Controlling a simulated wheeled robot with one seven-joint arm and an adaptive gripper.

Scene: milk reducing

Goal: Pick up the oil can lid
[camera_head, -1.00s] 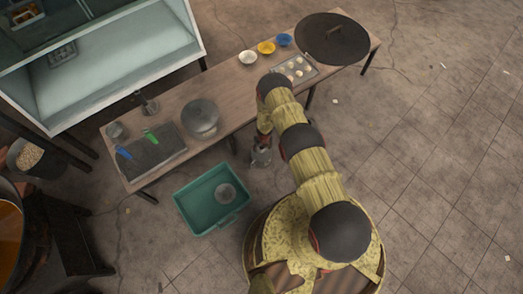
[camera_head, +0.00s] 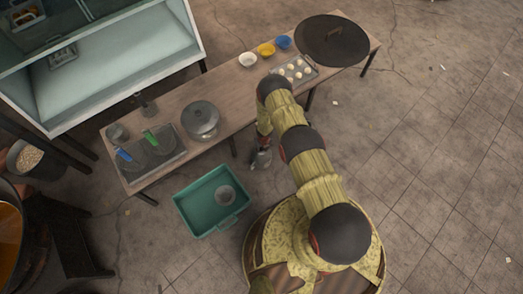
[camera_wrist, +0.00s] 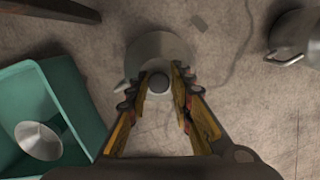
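A pale grey round piece with a darker round knob, which looks like the oil can lid (camera_wrist: 160,47), lies below my gripper (camera_wrist: 161,76) in the wrist view. My fingers are spread on either side of the knob, with the knob in the gap between them. I cannot tell whether either finger touches it. In the head view my gripper (camera_head: 261,159) points down in front of the table, to the right of the green crate, and mostly hides what is under it. The oil can itself cannot be made out for sure.
A green crate (camera_head: 180,205) stands to the left, holding a round metal piece (camera_head: 225,194).

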